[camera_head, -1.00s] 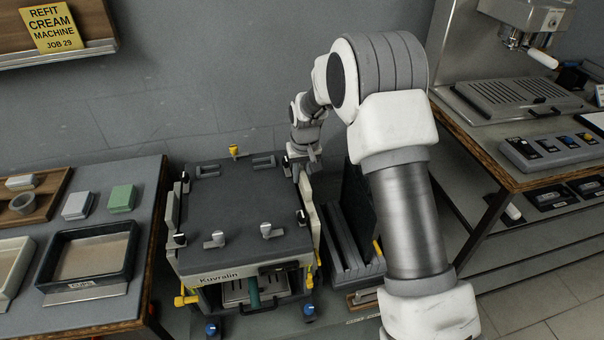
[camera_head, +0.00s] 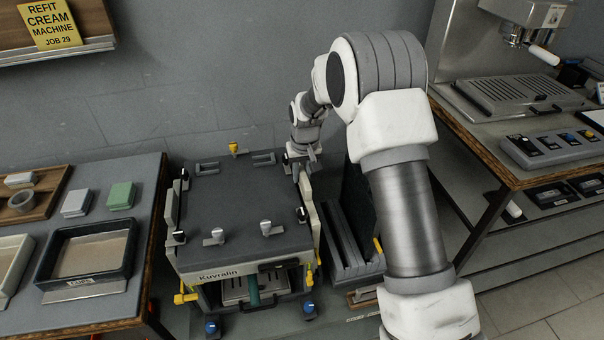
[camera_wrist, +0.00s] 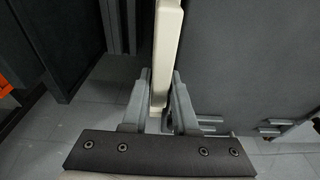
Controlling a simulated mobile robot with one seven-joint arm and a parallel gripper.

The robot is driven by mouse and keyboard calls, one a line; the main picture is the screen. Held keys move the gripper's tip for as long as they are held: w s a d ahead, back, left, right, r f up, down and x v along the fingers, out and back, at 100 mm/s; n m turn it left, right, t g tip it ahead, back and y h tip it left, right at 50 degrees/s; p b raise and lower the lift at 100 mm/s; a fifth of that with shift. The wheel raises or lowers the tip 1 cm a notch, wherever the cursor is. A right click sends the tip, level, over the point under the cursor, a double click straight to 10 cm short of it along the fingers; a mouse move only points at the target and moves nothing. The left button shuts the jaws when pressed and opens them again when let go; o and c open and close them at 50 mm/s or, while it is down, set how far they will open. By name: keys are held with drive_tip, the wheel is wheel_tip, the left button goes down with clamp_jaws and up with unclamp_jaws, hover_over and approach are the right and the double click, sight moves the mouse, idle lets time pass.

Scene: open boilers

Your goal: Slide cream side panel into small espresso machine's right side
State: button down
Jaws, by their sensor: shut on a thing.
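The small espresso machine (camera_head: 245,205), labelled Kuvralin, stands on the low bench in the head view with its dark grey top up. The cream side panel (camera_head: 312,205) stands upright along the machine's right side. In the wrist view the cream panel (camera_wrist: 165,45) runs as a narrow upright strip close beside the machine's dark body (camera_wrist: 250,55). My gripper (camera_head: 302,160) is at the panel's far end in the head view. In the wrist view my gripper (camera_wrist: 160,88) is shut on the panel, one finger on each side. I cannot tell how far the panel sits in its slot.
A dark grey rack (camera_head: 345,235) with upright slots stands just right of the machine. Yellow latches (camera_head: 186,297) stick out at the machine's lower sides. A left table (camera_head: 95,190) holds trays and blocks. A right table (camera_head: 500,165) holds a control box.

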drive_tip(key=shift+f, duration=0.15)
drive_tip(key=c, duration=0.6)
unclamp_jaws()
drive_tip(key=shift+c, duration=0.2)
drive_tip(key=shift+o, duration=0.2)
drive_tip(key=shift+f, duration=0.1)
drive_tip(key=shift+s+a+f, duration=0.15)
drive_tip(key=shift+s+a, duration=0.05)
drive_tip(key=shift+a, duration=0.05)
wheel_tip(320, 180, up, 18)
drive_tip(key=s+d+p, duration=0.1)
drive_tip(key=s, duration=0.1)
drive_tip(key=shift+s+d+f, duration=0.15)
drive_tip(key=shift+s+d, duration=0.1)
drive_tip(key=shift+s, duration=0.15)
